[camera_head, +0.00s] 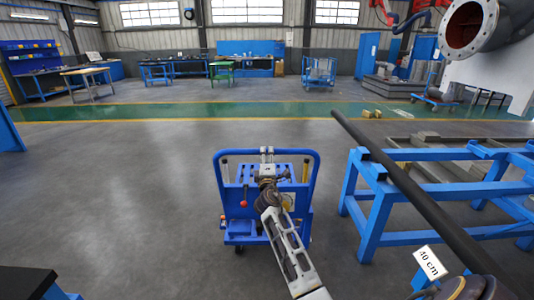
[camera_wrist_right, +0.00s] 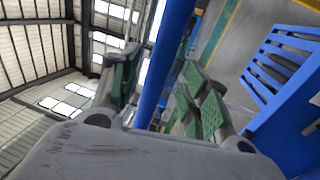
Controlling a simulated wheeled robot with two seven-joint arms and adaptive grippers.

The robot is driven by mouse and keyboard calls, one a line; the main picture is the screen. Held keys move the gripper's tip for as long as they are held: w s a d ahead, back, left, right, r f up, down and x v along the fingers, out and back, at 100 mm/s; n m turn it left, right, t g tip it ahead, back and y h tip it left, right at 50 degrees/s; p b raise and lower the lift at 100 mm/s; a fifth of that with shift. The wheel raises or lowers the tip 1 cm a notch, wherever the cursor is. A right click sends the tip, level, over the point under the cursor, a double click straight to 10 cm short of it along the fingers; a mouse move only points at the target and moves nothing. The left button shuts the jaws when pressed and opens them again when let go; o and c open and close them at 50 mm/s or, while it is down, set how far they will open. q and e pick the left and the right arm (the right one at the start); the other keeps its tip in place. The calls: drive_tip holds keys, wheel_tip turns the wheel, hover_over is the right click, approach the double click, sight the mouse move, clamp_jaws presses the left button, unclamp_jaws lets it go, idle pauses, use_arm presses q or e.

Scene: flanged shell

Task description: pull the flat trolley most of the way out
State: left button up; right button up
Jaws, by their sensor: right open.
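The blue trolley (camera_head: 220,175) stands on the floor at the middle of the head view, with an upright tubular push handle and a blue body below it. My right gripper (camera_head: 267,155) is at the middle of the handle's top bar. In the right wrist view, the blue handle bar (camera_wrist_right: 168,50) passes between the green-padded fingers of my right gripper (camera_wrist_right: 160,85), which is open around it. Whether the pads touch the bar cannot be told. My right forearm hides part of the trolley's front. My left gripper is not in view.
A blue steel stand (camera_head: 375,215) is close on the trolley's right, with a long dark bar (camera_head: 415,195) lying slantwise over it. A "40 cm" sign (camera_head: 430,262) is at the lower right. A dark-topped bench (camera_head: 28,283) is at lower left. Grey floor (camera_head: 120,190) left of the trolley is clear.

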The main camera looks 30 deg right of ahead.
sight(267, 154)
drive_tip(key=shift+x, duration=1.8)
clamp_jaws()
